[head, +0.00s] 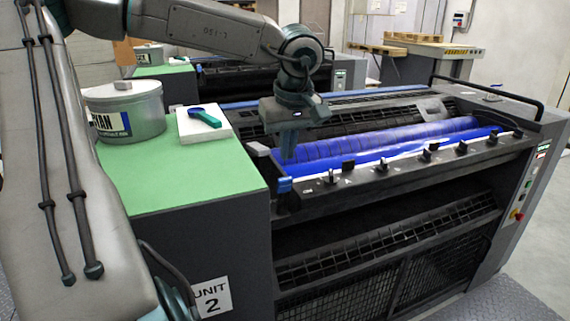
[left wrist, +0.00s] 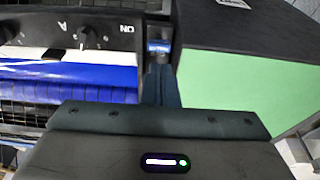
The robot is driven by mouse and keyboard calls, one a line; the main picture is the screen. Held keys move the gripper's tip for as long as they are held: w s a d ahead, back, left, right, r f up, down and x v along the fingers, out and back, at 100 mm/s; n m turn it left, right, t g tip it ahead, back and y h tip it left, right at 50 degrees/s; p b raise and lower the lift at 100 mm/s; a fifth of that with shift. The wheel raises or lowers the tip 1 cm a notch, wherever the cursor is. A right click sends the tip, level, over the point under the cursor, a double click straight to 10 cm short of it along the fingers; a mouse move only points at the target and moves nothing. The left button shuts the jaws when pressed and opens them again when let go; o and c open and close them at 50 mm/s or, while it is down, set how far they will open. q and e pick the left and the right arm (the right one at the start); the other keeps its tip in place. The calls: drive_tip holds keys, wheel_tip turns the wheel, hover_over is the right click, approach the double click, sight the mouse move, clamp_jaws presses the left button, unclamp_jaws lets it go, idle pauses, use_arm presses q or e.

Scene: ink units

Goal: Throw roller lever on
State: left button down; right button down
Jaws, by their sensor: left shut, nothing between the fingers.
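A small blue handle (head: 284,184), which looks like the roller lever, sits at the left end of the black front rail of the press. It also shows in the left wrist view (left wrist: 158,46), beside the letters ON on the rail. My left gripper (head: 287,158) points down just above and behind the handle, its fingers shut and empty. In the left wrist view the closed fingers (left wrist: 160,85) reach toward the handle; I cannot tell whether they touch it. My right gripper is not in view.
A blue roller (head: 400,142) lies behind the rail, which carries several black knobs (head: 434,145). A green-topped cabinet (head: 160,183) on the left holds an ink can (head: 128,112) and a blue-green scraper (head: 205,117) on a white pad. Another press stands behind.

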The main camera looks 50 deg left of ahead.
use_arm(q)
wheel_tip(320, 180, up, 4)
drive_tip(key=shift+a+f, duration=0.1)
drive_tip(key=shift+a, duration=0.05)
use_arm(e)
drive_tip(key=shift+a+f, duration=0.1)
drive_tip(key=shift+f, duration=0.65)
use_arm(q)
drive_tip(key=shift+a+f, duration=0.1)
drive_tip(key=shift+a, duration=0.05)
